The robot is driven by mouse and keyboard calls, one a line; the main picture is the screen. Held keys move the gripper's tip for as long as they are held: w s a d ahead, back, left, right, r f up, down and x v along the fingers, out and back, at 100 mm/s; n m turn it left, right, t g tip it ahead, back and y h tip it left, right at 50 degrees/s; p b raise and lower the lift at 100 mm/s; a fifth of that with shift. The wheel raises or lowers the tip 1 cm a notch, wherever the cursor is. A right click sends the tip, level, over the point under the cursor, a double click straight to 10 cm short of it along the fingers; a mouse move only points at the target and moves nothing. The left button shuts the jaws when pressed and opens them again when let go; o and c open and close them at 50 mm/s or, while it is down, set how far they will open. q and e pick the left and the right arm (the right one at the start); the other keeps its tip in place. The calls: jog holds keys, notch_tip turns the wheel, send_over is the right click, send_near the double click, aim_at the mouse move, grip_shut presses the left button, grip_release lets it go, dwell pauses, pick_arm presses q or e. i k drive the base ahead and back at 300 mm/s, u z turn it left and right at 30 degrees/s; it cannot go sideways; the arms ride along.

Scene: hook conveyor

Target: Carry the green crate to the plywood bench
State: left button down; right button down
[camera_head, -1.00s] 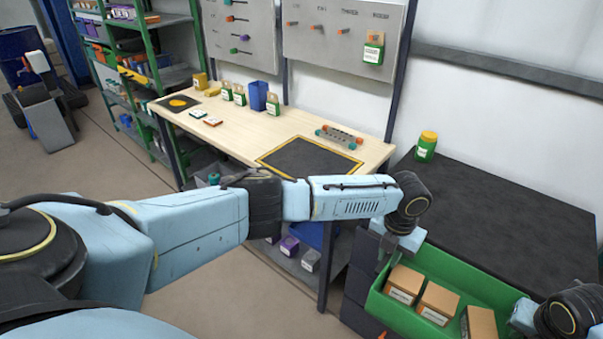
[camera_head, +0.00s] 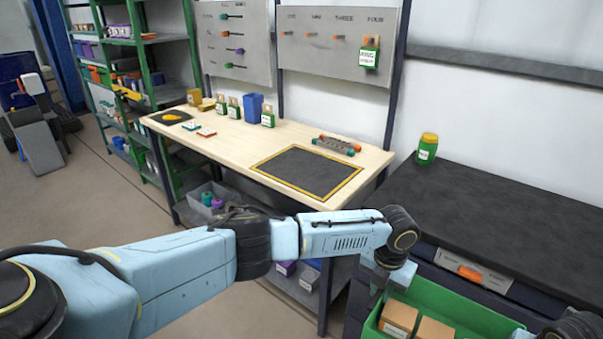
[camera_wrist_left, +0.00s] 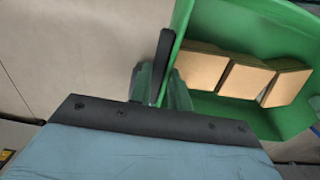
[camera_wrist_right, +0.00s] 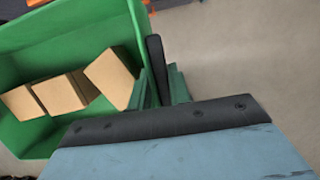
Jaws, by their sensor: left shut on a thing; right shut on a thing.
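The green crate (camera_head: 462,312) hangs between my two grippers at the lower right of the head view, with several brown boxes (camera_head: 399,318) inside. My left gripper (camera_wrist_left: 166,88) is shut on one end wall of the crate. My right gripper (camera_wrist_right: 160,85) is shut on the opposite end wall; in the head view only part of that arm shows at the lower right edge. The plywood bench (camera_head: 237,140) stands beyond my left arm, with a black mat edged in yellow (camera_head: 306,171) on its near right part. The crate is to the right of and nearer than the bench.
A dark-topped counter (camera_head: 490,215) with a green jar (camera_head: 427,149) stands right of the bench. A grey rack with colored pegs (camera_head: 336,145) lies behind the mat. Blue bin (camera_head: 253,107) and small boxes stand farther left. The mat is bare.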

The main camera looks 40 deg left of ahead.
aim_at(307, 168)
jog(key=u, duration=2.8)
jog(key=i, duration=2.2)
jog(key=z, duration=2.25)
